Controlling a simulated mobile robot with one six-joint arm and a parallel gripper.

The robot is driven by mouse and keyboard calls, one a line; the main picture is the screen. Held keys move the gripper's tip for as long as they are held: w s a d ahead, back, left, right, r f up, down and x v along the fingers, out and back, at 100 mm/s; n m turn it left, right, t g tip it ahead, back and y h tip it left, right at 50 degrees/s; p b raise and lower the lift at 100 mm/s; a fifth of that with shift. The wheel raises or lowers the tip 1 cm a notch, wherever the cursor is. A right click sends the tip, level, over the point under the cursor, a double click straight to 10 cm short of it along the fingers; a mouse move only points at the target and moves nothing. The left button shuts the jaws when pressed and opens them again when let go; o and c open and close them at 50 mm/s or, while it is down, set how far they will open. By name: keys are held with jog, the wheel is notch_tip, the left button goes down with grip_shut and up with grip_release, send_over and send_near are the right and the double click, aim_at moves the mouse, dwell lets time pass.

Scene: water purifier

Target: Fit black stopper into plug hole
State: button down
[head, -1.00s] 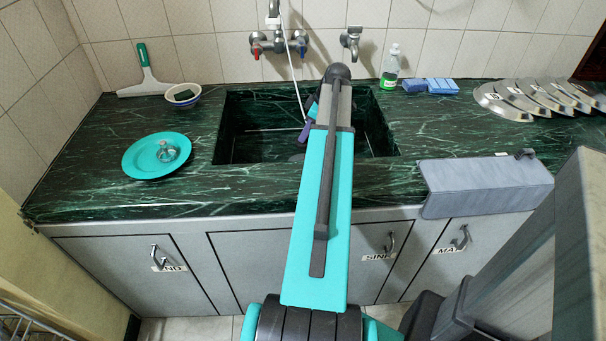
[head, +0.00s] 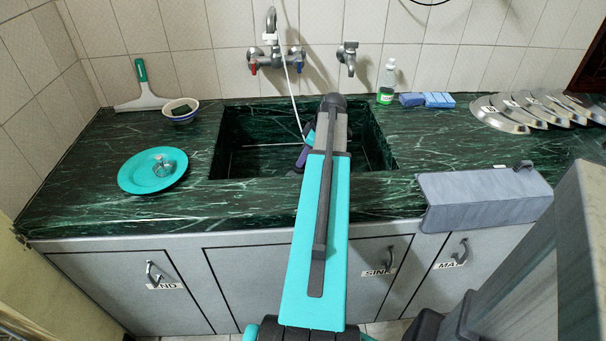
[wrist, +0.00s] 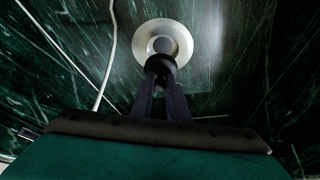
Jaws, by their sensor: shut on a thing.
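In the wrist view my gripper (wrist: 161,82) is shut on the black stopper (wrist: 160,66), which sits between the fingertips. The plug hole (wrist: 162,27) shows as a pale round metal ring in the dark green sink floor. In the head view my gripper (head: 304,156) is down inside the sink (head: 250,160), partly hidden behind my arm; stopper and plug hole cannot be made out there.
A white hose (wrist: 107,55) hangs into the sink from the tap (head: 271,40), left of my gripper. The sink walls surround my gripper. A teal plate (head: 140,176) with a small clear item stands left; a grey cloth-like piece (head: 485,197) lies over the counter's front edge at right.

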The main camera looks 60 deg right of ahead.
aim_at(303, 171)
jog(key=shift+f, duration=1.4)
jog(key=shift+f, duration=0.15)
jog(key=shift+f, duration=1.7)
jog(key=c, duration=1.7)
grip_release()
jog(key=shift+f, duration=0.1)
jog(key=shift+v, duration=6.1)
